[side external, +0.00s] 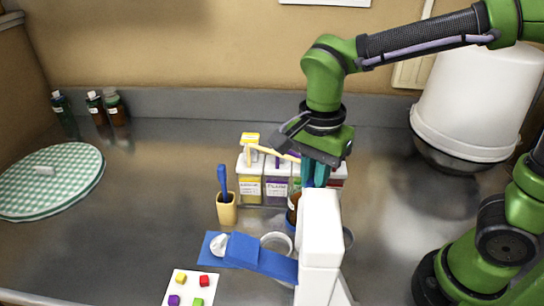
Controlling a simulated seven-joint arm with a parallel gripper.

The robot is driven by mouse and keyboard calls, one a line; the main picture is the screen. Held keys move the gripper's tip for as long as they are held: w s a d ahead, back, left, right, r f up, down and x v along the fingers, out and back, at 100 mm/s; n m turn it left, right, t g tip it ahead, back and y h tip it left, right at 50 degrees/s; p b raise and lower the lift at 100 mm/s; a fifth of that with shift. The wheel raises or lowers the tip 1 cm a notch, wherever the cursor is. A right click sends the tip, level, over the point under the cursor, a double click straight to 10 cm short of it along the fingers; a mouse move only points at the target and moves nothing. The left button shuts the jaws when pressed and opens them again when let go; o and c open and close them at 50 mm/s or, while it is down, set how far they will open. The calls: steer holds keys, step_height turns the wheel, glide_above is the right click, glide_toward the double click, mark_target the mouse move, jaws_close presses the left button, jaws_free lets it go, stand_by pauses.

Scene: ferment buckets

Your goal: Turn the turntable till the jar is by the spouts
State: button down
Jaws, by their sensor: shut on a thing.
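My gripper (315,172) points down with teal fingers over the middle of the counter. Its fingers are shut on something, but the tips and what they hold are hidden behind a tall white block. A brown jar (293,207) with a pale label is just left of the fingers, partly hidden by the block. A bit of blue (290,226) shows under the jar; I cannot tell if it is the turntable. Small labelled buckets, one yellow (250,188) and one purple (276,190), stand in a row behind. I cannot make out their spouts.
The white block (320,235) stands in front, with a blue strap (262,258) and a white ring (276,241) beside it. A tan cup (227,210) holds a blue brush. A card (190,289) bears coloured cubes. Bottles (95,108) stand back left. The left-centre counter is clear.

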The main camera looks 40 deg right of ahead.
steer(key=shift+r+m, duration=0.1)
steer(key=shift+m, duration=1.2)
steer(key=c, duration=1.1)
jaws_free()
step_height(320, 180, up, 17)
